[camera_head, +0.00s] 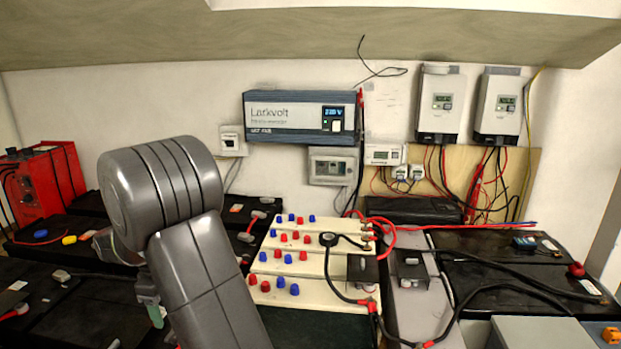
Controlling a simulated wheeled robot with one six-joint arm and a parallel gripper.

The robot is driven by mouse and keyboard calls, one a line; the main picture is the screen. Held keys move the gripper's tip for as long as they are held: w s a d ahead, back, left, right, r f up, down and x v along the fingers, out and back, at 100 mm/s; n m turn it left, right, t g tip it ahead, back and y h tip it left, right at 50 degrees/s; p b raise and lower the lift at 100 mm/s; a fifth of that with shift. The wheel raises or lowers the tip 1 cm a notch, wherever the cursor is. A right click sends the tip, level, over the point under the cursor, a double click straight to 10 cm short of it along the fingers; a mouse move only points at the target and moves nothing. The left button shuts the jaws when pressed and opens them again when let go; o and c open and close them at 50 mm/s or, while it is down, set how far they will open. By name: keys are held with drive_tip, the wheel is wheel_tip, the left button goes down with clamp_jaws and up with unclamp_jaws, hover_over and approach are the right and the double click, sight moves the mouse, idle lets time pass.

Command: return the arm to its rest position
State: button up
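My grey arm stands large at the left front, bent at a thick rounded elbow, with a link running down to the bottom edge. A small grey part with a pale green tip, seemingly part of my gripper (150,302), shows just left of that link, above the dark batteries. The rest of it is hidden behind the arm. I cannot see both fingers, so I cannot tell whether it is open or shut or holds anything.
Cream battery blocks (312,262) with red and blue caps stand right of my arm. Black batteries (515,270) with cables lie at the right. A red unit (48,185) stands far left. A Larkvolt inverter (290,117) and two controllers (440,104) hang on the wall.

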wheel_tip(320, 180, down, 7)
drive_tip(key=shift+f+b, duration=0.15)
drive_tip(key=shift+b, duration=0.15)
